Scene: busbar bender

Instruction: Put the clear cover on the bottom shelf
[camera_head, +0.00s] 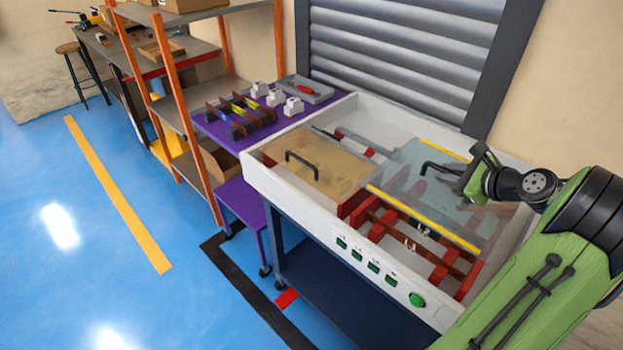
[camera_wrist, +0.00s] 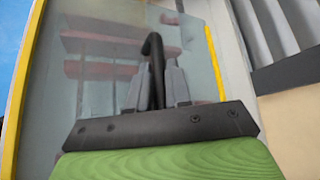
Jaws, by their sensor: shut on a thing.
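The clear cover (camera_head: 408,178) is a see-through sheet with yellow edge strips and a black handle. It is over the right part of the white-framed bender (camera_head: 262,178); I cannot tell whether it rests there or is slightly raised. My gripper (camera_head: 458,180) is shut on the cover's black handle. In the wrist view, both fingers of my gripper (camera_wrist: 158,88) flank the handle (camera_wrist: 153,60), with the clear sheet (camera_wrist: 200,45) behind. A dark blue bottom shelf (camera_head: 335,290) is under the bender, and its visible part is empty.
A tan panel (camera_head: 330,178) with a black handle lies in the bender's left part. Green buttons (camera_head: 373,266) line its front. A purple table (camera_head: 213,130) with parts and an orange-post rack (camera_head: 175,85) stand left. Blue floor (camera_head: 110,250) is open in front.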

